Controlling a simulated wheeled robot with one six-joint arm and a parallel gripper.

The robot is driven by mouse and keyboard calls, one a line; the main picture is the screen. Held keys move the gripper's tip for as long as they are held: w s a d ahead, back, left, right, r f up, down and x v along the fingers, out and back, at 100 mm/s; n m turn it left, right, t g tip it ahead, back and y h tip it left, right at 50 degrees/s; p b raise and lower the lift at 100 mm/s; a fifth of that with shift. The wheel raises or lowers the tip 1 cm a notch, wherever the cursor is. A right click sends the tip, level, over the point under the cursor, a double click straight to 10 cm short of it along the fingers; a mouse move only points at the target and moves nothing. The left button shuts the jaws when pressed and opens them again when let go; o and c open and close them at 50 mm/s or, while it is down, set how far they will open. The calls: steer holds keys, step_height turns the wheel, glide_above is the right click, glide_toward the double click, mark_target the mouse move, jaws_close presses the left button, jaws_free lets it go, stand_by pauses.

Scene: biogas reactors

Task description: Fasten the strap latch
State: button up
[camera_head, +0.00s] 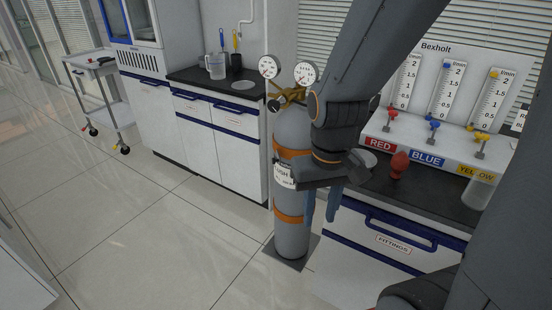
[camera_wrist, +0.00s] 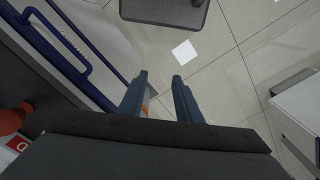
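A grey gas cylinder (camera_head: 291,240) stands upright on a dark plate on the floor. An upper orange strap (camera_head: 284,154) and a lower orange strap (camera_head: 288,217) go around it. I cannot make out a latch on either strap; my arm covers part of the cylinder's right side. My gripper (camera_head: 321,206) points down just right of the cylinder, between it and the drawer cabinet. In the wrist view my gripper (camera_wrist: 160,76) has its two blue-grey fingers apart, with floor and no object between the tips.
The cabinet with a blue drawer handle (camera_head: 410,228) is close on the right; the handle also shows in the wrist view (camera_wrist: 62,50). A red fitting (camera_head: 399,164) stands on its dark top. A trolley (camera_head: 103,90) is far left. Floor left of the cylinder is clear.

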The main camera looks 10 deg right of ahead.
steer(key=c, duration=0.3)
steer(key=shift+w, duration=0.35)
steer(key=c, duration=0.4)
steer(key=shift+h, duration=0.7)
steer(key=w, duration=0.9)
steer(key=shift+w+a+p, duration=0.1)
steer(key=shift+a+p, duration=0.3)
jaws_close()
steer(key=w+a+f+t+h, duration=0.1)
steer(key=w+a, duration=0.3)
steer(key=w, duration=0.5)
steer(key=w+a+f+m+t+h+p, duration=0.1)
steer(key=w+a, duration=0.3)
steer(key=w, duration=0.5)
steer(key=w+a+f+m+t+h+p, duration=0.1)
steer(key=w+a+f+h, duration=0.1)
steer(key=w, duration=0.7)
steer(key=a+f, duration=0.1)
steer(key=a, duration=0.1)
steer(key=shift+w+a+t+h, duration=0.3)
steer(key=shift+a+t, duration=0.1)
